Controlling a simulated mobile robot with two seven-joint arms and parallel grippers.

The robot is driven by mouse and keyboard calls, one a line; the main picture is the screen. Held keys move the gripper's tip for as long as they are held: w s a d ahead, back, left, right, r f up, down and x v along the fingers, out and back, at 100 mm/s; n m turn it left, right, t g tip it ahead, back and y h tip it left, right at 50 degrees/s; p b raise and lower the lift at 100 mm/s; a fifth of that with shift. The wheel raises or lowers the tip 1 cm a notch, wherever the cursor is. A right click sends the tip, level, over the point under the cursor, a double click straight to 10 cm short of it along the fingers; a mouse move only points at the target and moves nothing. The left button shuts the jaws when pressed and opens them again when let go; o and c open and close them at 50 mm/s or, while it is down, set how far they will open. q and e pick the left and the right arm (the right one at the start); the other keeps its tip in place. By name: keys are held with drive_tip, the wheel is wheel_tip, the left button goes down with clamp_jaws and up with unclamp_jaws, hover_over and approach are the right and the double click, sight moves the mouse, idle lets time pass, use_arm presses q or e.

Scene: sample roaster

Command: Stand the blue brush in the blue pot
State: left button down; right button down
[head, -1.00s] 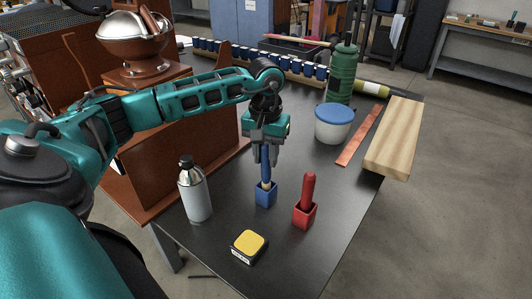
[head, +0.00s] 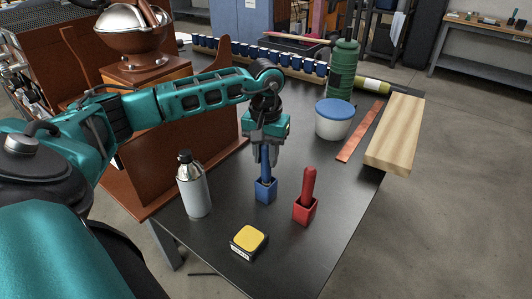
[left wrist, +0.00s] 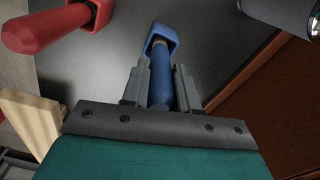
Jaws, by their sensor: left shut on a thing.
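The blue pot (head: 265,192) is a small square cup standing on the dark table. The blue brush (head: 265,161) is upright, with its lower end inside the blue pot and its handle rising out of the top. My left gripper (head: 266,158) comes down from above and is shut on the handle. In the left wrist view the blue brush (left wrist: 160,88) runs between the two fingers into the blue pot (left wrist: 160,40). The bristles are hidden inside the pot. My right gripper is not in view.
A red pot (head: 304,211) with a red brush stands close at the right. A silver bottle (head: 194,188) is at the left, a yellow-topped block (head: 248,241) in front. A white tub with blue lid (head: 333,122) and a wooden block (head: 396,135) lie farther back.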

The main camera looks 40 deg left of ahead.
use_arm(q)
drive_tip(key=shift+f+b, duration=0.45)
drive_tip(key=shift+f, duration=0.25)
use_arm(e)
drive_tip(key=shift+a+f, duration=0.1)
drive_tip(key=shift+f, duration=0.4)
use_arm(q)
drive_tip(key=c, duration=0.9)
unclamp_jaws()
drive_tip(key=shift+o, duration=0.6)
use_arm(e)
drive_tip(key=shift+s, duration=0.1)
use_arm(q)
drive_tip(key=shift+w+r, duration=0.1)
drive_tip(key=shift+r, duration=0.7)
wheel_tip(320, 180, up, 11)
drive_tip(key=p, duration=0.2)
drive_tip(key=shift+r+p, duration=0.2)
drive_tip(key=shift+p, duration=0.1)
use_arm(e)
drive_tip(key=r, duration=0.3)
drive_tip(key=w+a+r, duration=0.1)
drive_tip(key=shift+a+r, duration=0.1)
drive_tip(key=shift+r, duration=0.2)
